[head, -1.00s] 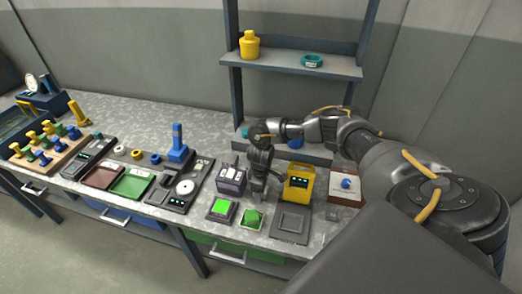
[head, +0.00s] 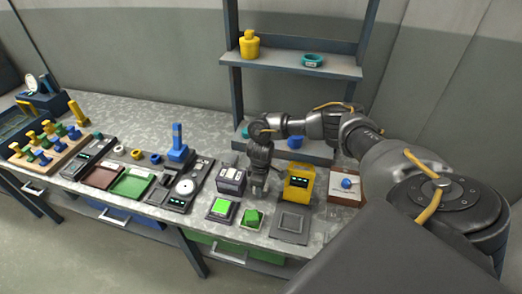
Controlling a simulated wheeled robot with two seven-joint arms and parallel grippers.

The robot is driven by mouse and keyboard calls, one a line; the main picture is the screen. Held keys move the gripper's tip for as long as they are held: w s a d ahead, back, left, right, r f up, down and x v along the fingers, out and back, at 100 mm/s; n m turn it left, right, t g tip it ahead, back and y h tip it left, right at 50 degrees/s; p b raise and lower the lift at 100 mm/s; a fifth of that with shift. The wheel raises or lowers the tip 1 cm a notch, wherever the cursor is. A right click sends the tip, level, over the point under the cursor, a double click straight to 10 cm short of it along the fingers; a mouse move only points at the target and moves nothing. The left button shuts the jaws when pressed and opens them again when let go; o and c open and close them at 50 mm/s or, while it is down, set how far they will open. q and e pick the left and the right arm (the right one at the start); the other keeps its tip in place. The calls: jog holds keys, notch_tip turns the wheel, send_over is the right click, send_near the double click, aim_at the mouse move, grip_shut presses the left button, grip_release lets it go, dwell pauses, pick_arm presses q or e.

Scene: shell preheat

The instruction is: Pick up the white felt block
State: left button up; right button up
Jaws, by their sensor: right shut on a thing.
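My right gripper (head: 259,191) points down over the bench, between the dark grey box with pale tops (head: 231,181) and the yellow device (head: 299,183). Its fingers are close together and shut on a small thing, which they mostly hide. I take this to be the white felt block, but its shape and colour cannot be made out here. No separate white block shows clearly elsewhere on the bench. My left gripper is not in view.
A green block (head: 253,217) on a small plate and a green-lit pad (head: 221,208) lie just in front of the gripper. A flat grey plate (head: 291,224) is to the right. The shelf (head: 290,68) stands behind. The bench (head: 130,112) has clear room at back left.

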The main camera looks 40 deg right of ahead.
jog(key=s+a+r+p, duration=0.1)
jog(key=s+a+r, duration=0.3)
jog(key=s+r, duration=0.7)
jog(key=shift+s+a+r, duration=0.2)
jog(key=shift+s+r, duration=0.05)
jog(key=shift+s, duration=0.95)
jog(key=o, duration=0.4)
jog(key=c, duration=0.3)
jog(key=shift+m, duration=0.6)
jog(key=w+a+f+b, duration=0.1)
jog(key=a+f, duration=0.1)
jog(key=a, duration=0.2)
jog(key=w+a+f+b, duration=0.1)
jog(key=a+f+b, duration=0.1)
jog(key=a, duration=0.2)
jog(key=w+a+f+b, duration=0.1)
jog(key=a+f+b, duration=0.1)
jog(key=a, duration=0.2)
jog(key=shift+f, duration=0.2)
jog(key=shift+c, duration=0.2)
jog(key=shift+a, duration=0.35)
